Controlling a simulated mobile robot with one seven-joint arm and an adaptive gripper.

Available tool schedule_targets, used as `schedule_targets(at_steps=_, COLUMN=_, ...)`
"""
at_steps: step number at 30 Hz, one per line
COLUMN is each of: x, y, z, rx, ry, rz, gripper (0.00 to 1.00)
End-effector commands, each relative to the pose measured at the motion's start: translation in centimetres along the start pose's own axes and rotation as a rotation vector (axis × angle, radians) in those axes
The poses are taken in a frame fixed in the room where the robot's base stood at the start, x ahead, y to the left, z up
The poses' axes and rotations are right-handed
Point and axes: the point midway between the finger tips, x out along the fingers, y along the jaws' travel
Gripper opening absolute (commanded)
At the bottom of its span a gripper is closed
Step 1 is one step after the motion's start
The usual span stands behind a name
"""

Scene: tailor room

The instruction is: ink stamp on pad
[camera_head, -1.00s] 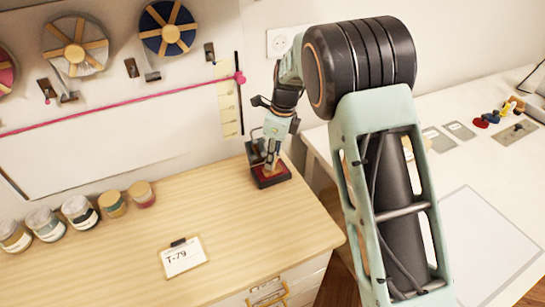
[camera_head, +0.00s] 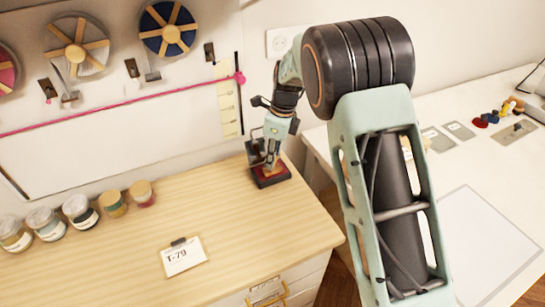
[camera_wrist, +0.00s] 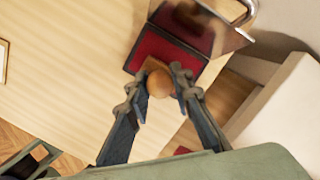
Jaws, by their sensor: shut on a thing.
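My gripper (camera_wrist: 160,77) is shut on the round wooden handle of the stamp (camera_wrist: 160,84). In the head view my gripper (camera_head: 271,158) points down at the ink pad from above. The ink pad (camera_head: 271,180) is a dark case with a red surface near the back right edge of the wooden worktop. In the wrist view the red pad (camera_wrist: 176,52) lies under the stamp, with its shiny lid open behind. The stamp's lower end is over the pad's near part; whether it touches the red surface I cannot tell. My fingers hide much of the stamp.
Several jars (camera_head: 79,211) line the back left of the wooden worktop (camera_head: 130,265). A card marked T-79 (camera_head: 184,258) lies near its front. A white table (camera_head: 470,165) with small coloured items stands at the right, across a gap. The wall is close behind the pad.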

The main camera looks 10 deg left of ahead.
Motion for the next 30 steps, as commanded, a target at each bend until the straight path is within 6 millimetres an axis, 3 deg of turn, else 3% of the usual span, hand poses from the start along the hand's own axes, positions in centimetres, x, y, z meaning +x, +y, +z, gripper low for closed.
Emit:
schedule_targets(at_steps=1, x=1.0, y=0.5, z=-0.5, rx=0.001, ry=0.012, rz=0.016, gripper=0.00)
schedule_targets(at_steps=8, x=0.3, y=0.5, z=-0.4, rx=0.001, ry=0.013, rz=0.017, gripper=0.00)
schedule_targets(at_steps=30, x=-6.2, y=0.2, z=0.8, rx=0.001, ry=0.006, rz=0.007, gripper=0.00)
